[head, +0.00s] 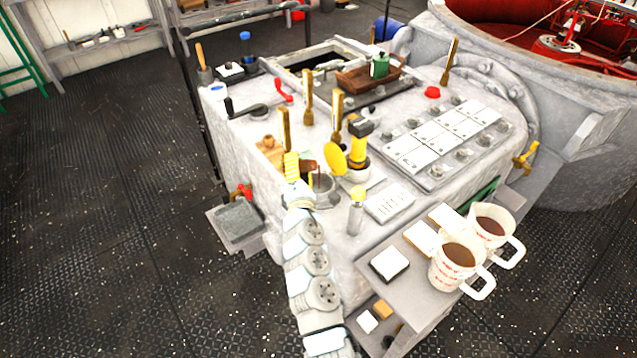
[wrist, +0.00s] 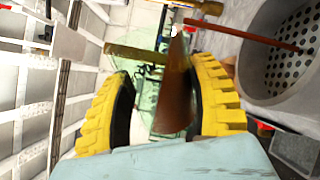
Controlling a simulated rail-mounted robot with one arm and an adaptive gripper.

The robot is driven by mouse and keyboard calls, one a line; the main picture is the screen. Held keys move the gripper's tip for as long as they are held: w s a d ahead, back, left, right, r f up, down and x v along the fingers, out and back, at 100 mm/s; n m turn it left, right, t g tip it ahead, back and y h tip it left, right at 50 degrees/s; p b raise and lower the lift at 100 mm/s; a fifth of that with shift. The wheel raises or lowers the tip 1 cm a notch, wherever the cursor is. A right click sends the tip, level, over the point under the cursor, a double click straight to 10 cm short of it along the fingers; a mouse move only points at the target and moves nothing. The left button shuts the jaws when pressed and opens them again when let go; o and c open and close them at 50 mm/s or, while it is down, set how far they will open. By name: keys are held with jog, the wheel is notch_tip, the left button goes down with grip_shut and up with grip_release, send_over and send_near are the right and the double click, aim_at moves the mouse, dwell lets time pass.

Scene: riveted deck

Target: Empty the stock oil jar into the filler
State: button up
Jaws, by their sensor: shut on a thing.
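My gripper (wrist: 165,105) has yellow ribbed fingers with black pads. It is shut on a clear greenish jar (wrist: 143,92) with brown oil inside. In the head view, my gripper (head: 293,165) is over the near left part of the grey machine top, and a small reddish-brown bit of the jar (head: 308,166) shows at its right. The filler (head: 323,184) is a grey round cup just below and right of the gripper.
Brass-handled levers (head: 308,97) stand close behind the gripper. A yellow disc (head: 335,158) and a yellow-black upright item (head: 358,142) stand right of the filler. Two mugs (head: 459,262) of brown liquid stand on the front shelf (head: 412,287). A green container (head: 380,65) sits farther back.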

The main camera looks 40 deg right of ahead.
jog(key=shift+f+m+b, duration=0.25)
jog(key=shift+m+b, duration=0.25)
jog(key=shift+m, duration=0.2)
dwell(1.2)
jog(key=shift+s+d+r+m+h+b, duration=0.15)
jog(key=shift+r+m+b, duration=0.15)
jog(key=shift+m, duration=0.35)
jog(key=shift+s+d+r+m+h+b, duration=0.1)
jog(key=shift+r+m+h+b, duration=0.1)
jog(key=shift+m+b, duration=0.3)
jog(key=shift+s+d+r+m+h+b, duration=0.15)
jog(key=shift+r+m+b, duration=0.1)
jog(key=shift+m, duration=0.5)
dwell(3.5)
jog(key=shift+f+m+b, duration=0.15)
jog(key=shift+m+b, duration=0.15)
jog(key=shift+b, duration=0.1)
dwell(0.4)
